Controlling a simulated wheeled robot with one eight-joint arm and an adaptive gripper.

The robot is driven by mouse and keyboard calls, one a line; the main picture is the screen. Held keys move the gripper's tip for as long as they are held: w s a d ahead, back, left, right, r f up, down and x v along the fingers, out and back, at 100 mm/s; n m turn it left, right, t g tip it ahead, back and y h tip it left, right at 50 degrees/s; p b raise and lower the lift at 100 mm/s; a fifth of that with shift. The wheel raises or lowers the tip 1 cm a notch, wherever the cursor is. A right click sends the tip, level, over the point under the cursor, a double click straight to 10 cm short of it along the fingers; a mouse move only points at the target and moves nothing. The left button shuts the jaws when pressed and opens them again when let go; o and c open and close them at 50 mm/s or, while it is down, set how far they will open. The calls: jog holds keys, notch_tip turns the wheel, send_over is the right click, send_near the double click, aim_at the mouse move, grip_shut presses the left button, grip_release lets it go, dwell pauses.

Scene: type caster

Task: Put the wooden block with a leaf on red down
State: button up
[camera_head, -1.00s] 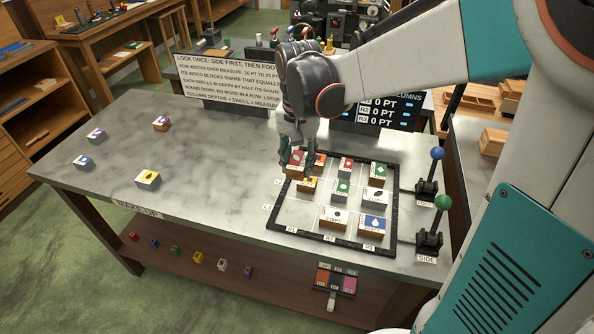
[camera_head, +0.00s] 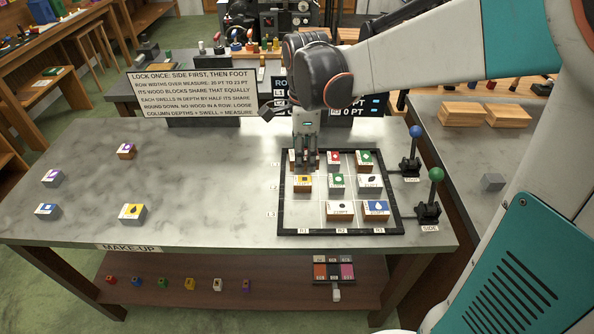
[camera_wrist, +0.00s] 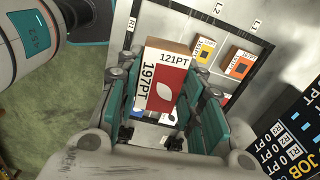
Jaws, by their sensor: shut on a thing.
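In the wrist view, my gripper (camera_wrist: 160,112) is shut on the wooden block with a white leaf on red (camera_wrist: 171,92). The block's white edges read 121PT and 197PT. In the head view, my gripper (camera_head: 306,160) points down over the back left corner of the black-edged frame (camera_head: 281,205) on the table, and its fingers mostly hide the held block. An orange block (camera_wrist: 240,65) and a yellow block (camera_wrist: 205,49) stand in the frame in the wrist view. The yellow block also shows in the head view (camera_head: 303,180), just in front of my fingers. I cannot tell whether the held block touches anything.
The frame also holds a red block (camera_head: 334,157), green blocks, white blocks and a blue block (camera_head: 376,209). Blue-knobbed (camera_head: 416,132) and green-knobbed (camera_head: 436,174) levers stand right of it. Several blocks lie on the left, including a yellow one (camera_head: 132,213). The table (camera_head: 215,185) between is clear.

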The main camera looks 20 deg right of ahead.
aim_at(303, 215)
jog(key=shift+s+m, duration=0.1)
jog(key=shift+m, duration=0.2)
jog(key=shift+f, duration=0.3)
notch_tip(303, 215, down, 19)
jog(key=b, duration=0.6)
jog(key=shift+f, duration=0.2)
jog(key=shift+f, duration=0.2)
jog(key=o, duration=1.1)
jog(key=shift+c, duration=0.2)
jog(key=shift+r, duration=0.1)
